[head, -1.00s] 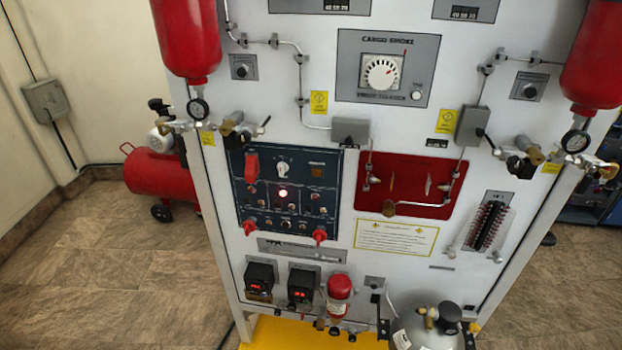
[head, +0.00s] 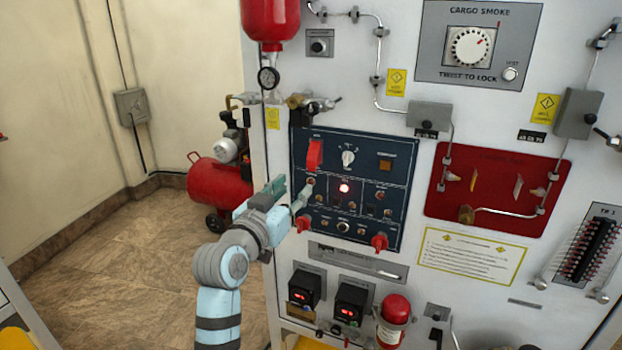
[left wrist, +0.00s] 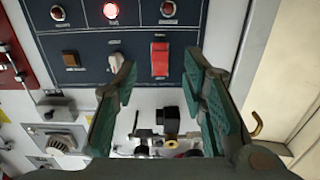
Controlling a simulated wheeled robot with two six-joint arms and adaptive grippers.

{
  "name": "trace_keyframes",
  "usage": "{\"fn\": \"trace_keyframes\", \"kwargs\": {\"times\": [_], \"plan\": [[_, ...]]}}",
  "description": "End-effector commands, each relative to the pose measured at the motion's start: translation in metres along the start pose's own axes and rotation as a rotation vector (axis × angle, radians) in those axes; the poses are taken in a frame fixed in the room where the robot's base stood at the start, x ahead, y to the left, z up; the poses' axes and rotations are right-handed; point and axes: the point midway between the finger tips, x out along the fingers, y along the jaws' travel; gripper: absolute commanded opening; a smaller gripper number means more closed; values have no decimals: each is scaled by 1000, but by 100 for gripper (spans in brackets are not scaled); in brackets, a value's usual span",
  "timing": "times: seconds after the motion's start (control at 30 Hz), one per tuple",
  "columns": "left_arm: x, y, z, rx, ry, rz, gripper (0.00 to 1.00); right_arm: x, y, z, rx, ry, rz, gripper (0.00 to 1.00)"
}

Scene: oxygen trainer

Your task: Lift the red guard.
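The red guard (head: 315,155) is a small upright red cover at the upper left of the dark blue panel (head: 400,205). It looks flat against the panel. My left gripper (head: 290,188) is below and left of it in the head view, apart from it, with nothing held. In the left wrist view the panel is upside down, and the red guard (left wrist: 160,58) shows between the two open green fingers (left wrist: 160,75). I cannot tell the exact gap to the panel. My right gripper is not in view.
A white rotary knob (head: 348,158) sits right of the guard. A lit red lamp (head: 344,188) is below. Red handles (head: 380,241) stick out at the panel's lower edge. A gauge (head: 268,77) and valve fittings (head: 310,103) protrude above. Free floor lies to the left.

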Motion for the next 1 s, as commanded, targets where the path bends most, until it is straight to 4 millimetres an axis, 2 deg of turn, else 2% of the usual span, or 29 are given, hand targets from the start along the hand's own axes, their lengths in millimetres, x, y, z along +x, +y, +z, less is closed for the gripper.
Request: {"fn": "trace_keyframes", "kwargs": {"times": [0.2,0.4,0.57,0.8,1.0], "plan": [[67,0,2,1,-3,0,38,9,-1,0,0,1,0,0],[98,0,1,0,-2,-1,38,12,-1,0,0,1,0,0],[105,-1,1,-1,-2,-2,38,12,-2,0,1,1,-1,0],[106,-1,2,-1,-2,-3,37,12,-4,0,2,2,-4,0],[105,-1,2,-1,-3,-2,5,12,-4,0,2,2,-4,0]]}}
